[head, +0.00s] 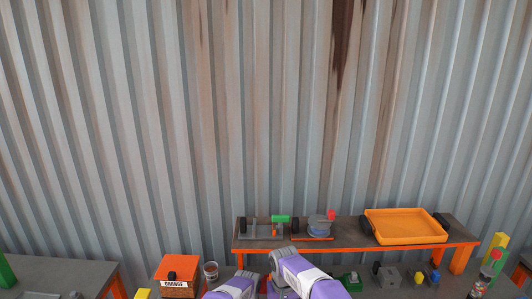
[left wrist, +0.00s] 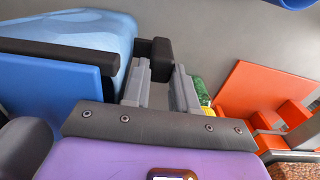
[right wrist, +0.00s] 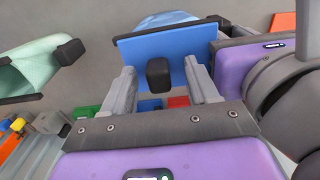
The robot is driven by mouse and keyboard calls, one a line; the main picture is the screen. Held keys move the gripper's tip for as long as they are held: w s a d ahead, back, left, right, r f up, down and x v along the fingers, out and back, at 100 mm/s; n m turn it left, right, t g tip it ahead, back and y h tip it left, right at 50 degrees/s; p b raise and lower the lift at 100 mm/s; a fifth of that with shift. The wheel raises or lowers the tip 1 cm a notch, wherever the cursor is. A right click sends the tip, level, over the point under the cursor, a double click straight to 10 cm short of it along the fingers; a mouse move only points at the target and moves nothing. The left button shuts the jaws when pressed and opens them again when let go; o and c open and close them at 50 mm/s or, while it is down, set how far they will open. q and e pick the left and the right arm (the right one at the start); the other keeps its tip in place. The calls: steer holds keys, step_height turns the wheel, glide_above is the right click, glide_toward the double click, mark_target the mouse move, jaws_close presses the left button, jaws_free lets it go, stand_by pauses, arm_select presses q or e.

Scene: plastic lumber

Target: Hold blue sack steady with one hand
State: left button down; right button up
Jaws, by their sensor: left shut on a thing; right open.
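The blue sack (left wrist: 90,38) is at the upper left of the left wrist view, light blue with a black edge bar and a flat blue panel (left wrist: 55,85). My left gripper (left wrist: 160,78) is shut on a black block (left wrist: 156,52) at the sack's side. In the right wrist view, the sack (right wrist: 165,19) shows behind its blue panel (right wrist: 135,50), which carries a black knob (right wrist: 158,74). My right gripper (right wrist: 160,78) is open, with the knob between its fingers; contact cannot be told. The sack and both gripper tips are out of the head view.
A pale green sack (right wrist: 35,72) with a black grip lies left in the right wrist view. In the head view, a raised shelf (head: 345,236) holds an orange tray (head: 405,226) before a corrugated wall; an orange box (head: 178,275) stands left.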

steer(key=shift+r, duration=3.55)
arm_select(q)
steer(key=c, duration=0.8)
jaws_free()
